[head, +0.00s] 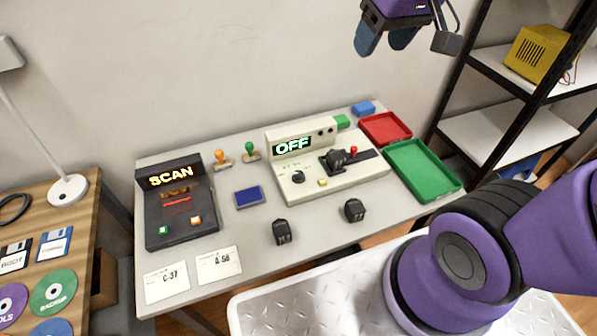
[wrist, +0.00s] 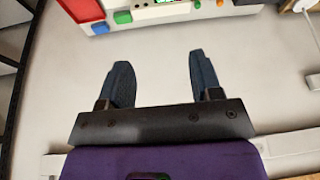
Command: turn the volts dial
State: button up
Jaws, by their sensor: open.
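The volts dial (head: 298,177) is a small dark knob on the left part of a cream bench unit (head: 346,185); its lettering is too small to read. The unit's green display (head: 292,146) reads OFF. My gripper (head: 388,42) is at the top of the head view, high above the table and well apart from the dial. In the wrist view my gripper (wrist: 160,80) has its two blue fingers spread with nothing between them. The dial cannot be made out in the wrist view.
A lever with a red knob (head: 353,151) and a yellow button (head: 323,182) share the unit. A red tray (head: 385,128) and green tray (head: 423,168) lie right. A SCAN box (head: 178,225) stands left. Two black blocks (head: 283,232) sit in front. A black shelf rack (head: 498,95) stands right.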

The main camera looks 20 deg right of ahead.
jog(key=w+a+f+g, duration=0.1)
jog(key=w+a+f, duration=0.1)
jog(key=w+f, duration=0.35)
jog(key=n+g, duration=0.3)
send_over(298, 173)
notch_tip(298, 173, down, 28)
jog(key=f, duration=0.1)
jog(key=shift+h, duration=0.4)
jog(key=shift+f, duration=5.35)
jog(key=c, duration=0.9)
